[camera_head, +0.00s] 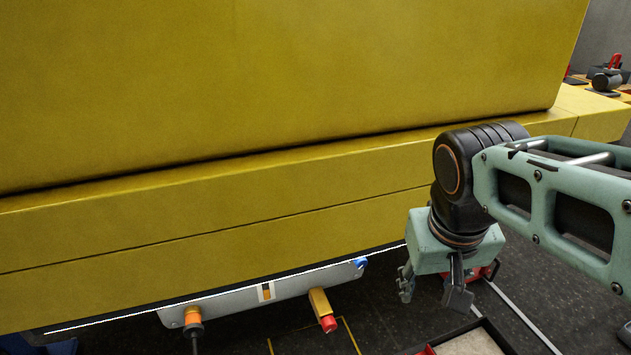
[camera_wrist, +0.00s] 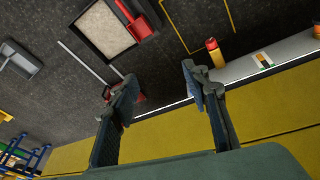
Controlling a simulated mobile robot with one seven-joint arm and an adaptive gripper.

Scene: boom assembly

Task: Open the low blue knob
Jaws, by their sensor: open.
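The low blue knob (camera_head: 360,262) sits at the right end of a grey panel (camera_head: 235,302) under the yellow boom (camera_head: 180,262). My gripper (camera_head: 432,292) is right of the knob, apart from it, pointing down with its fingers spread and nothing between them. In the wrist view my gripper (camera_wrist: 158,75) is also open and empty. The grey panel (camera_wrist: 235,70) shows at right there, partly behind a finger. I cannot make out the blue knob in that view.
A red-tipped yellow handle (camera_head: 323,310) and an orange knob (camera_head: 193,316) stick out below the panel. A shallow tray (camera_head: 470,343) lies on the dark floor near my gripper. The yellow boom overhangs the panel closely. A grey dustpan-like item (camera_wrist: 20,60) shows in the wrist view.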

